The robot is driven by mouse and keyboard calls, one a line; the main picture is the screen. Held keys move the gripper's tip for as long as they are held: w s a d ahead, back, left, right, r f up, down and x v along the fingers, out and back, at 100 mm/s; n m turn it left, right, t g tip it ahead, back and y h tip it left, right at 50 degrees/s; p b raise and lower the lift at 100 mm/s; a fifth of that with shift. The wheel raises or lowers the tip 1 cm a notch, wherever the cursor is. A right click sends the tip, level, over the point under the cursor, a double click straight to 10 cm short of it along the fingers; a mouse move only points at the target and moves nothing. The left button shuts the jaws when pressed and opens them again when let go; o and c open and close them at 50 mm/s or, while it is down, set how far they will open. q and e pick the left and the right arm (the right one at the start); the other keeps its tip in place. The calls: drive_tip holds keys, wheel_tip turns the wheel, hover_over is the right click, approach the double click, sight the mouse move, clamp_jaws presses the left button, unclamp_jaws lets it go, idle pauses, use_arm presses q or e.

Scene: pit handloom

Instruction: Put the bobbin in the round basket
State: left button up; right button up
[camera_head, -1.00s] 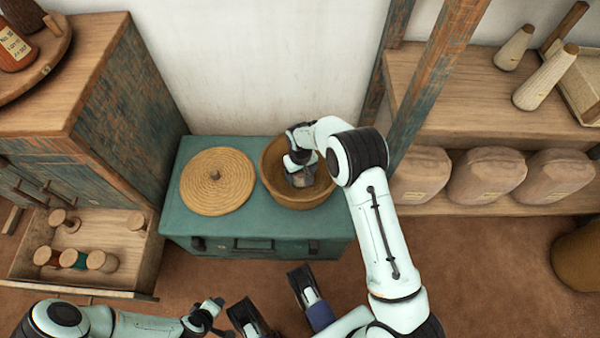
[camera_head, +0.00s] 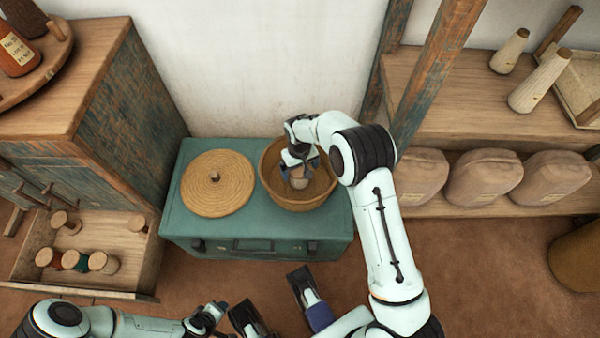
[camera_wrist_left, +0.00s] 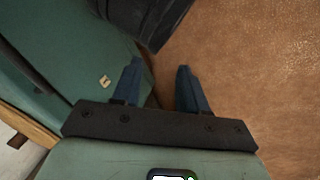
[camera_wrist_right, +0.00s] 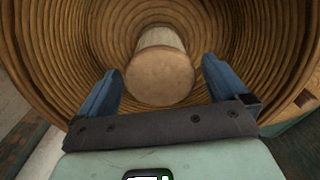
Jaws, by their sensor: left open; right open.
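The round basket (camera_head: 273,188) stands on the right part of a green chest. The bobbin (camera_head: 299,182) is inside it, pale wood, its round end facing up. In the right wrist view the bobbin (camera_wrist_right: 160,78) lies between and beyond the spread blue fingers, with ribbed basket walls (camera_wrist_right: 60,60) all around. My right gripper (camera_head: 294,162) is over the basket, open, with gaps visible between the fingers and the bobbin. Whether the bobbin touches the basket floor is hard to see. My left gripper (camera_wrist_left: 160,66) is open and empty, low in front of the chest.
A round woven lid (camera_head: 217,184) lies on the green chest (camera_head: 180,225), left of the basket. An open drawer (camera_head: 130,275) with several bobbins is at left. A post (camera_head: 440,60) and shelves with sacks (camera_head: 484,176) stand at right.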

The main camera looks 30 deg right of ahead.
use_arm(q)
drive_tip(key=s+r, duration=0.1)
drive_tip(key=s+d+p, duration=0.1)
drive_tip(key=shift+s+d+r+g, duration=0.2)
drive_tip(key=shift+s+r+g, duration=0.15)
drive_tip(key=shift+r+g, duration=0.05)
use_arm(e)
wheel_tip(320, 180, up, 8)
drive_tip(key=shift+f, duration=0.25)
